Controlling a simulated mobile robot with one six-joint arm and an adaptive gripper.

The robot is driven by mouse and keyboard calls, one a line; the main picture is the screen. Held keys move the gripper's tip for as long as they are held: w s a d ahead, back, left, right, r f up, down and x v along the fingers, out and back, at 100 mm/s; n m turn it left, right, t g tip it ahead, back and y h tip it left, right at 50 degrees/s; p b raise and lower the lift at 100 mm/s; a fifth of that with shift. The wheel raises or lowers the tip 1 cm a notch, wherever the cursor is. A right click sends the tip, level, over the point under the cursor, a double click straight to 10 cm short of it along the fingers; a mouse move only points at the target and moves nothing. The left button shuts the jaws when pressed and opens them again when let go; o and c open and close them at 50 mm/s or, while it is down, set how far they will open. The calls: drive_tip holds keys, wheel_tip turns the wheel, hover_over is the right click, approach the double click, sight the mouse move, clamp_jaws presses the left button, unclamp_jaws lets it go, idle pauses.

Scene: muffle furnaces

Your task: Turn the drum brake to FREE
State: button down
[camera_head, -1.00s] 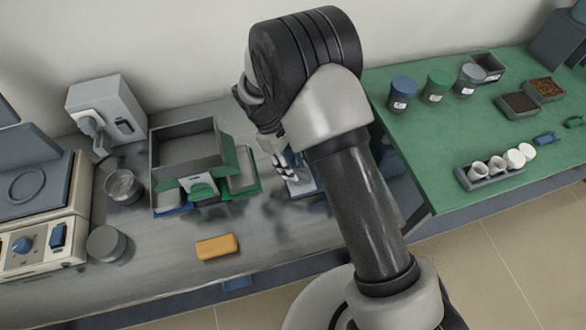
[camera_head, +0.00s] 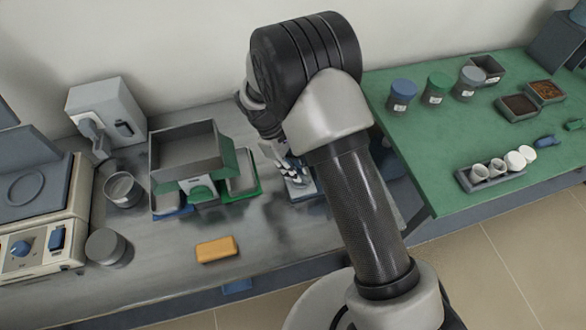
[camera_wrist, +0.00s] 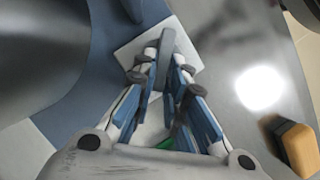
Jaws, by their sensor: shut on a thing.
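The drum brake appears to be the grey bar-shaped lever (camera_wrist: 166,58) over a pale square plate (camera_wrist: 190,42), seen in the wrist view. My gripper (camera_wrist: 164,68) has its blue and white fingers on both sides of this lever and is shut on it. In the head view my gripper (camera_head: 296,178) is low over the grey bench, just left of my forearm, at a small pale plate. The fingers hide most of the lever there. I cannot read any FREE marking or tell the lever's setting.
An orange block (camera_head: 217,249) lies on the bench to the left. A grey bin (camera_head: 186,158) with green and blue parts stands behind it. A large dark curved body (camera_wrist: 50,50) fills the wrist view's left. The green table (camera_head: 440,130) at right holds jars and trays.

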drive_tip(key=shift+s+n, duration=0.1)
drive_tip(key=shift+n, duration=0.3)
drive_tip(key=n+p, duration=0.1)
drive_tip(key=n+t+p, duration=0.1)
drive_tip(key=n, duration=0.1)
drive_tip(key=shift+s+a+r+t+h, duration=0.1)
drive_tip(key=shift+s+a+t+h, duration=0.05)
drive_tip(key=shift+s+t+h, duration=0.2)
drive_tip(key=shift+s+n+t+p, duration=0.2)
drive_tip(key=shift+n+t, duration=0.25)
drive_tip(key=shift+n, duration=0.8)
drive_tip(key=shift+s+n+t+p, duration=0.2)
drive_tip(key=shift+n+t, duration=0.2)
drive_tip(key=shift+n, duration=0.85)
drive_tip(key=c, duration=1.6)
unclamp_jaws()
drive_tip(key=v, duration=1.1)
drive_tip(key=shift+r, duration=0.45)
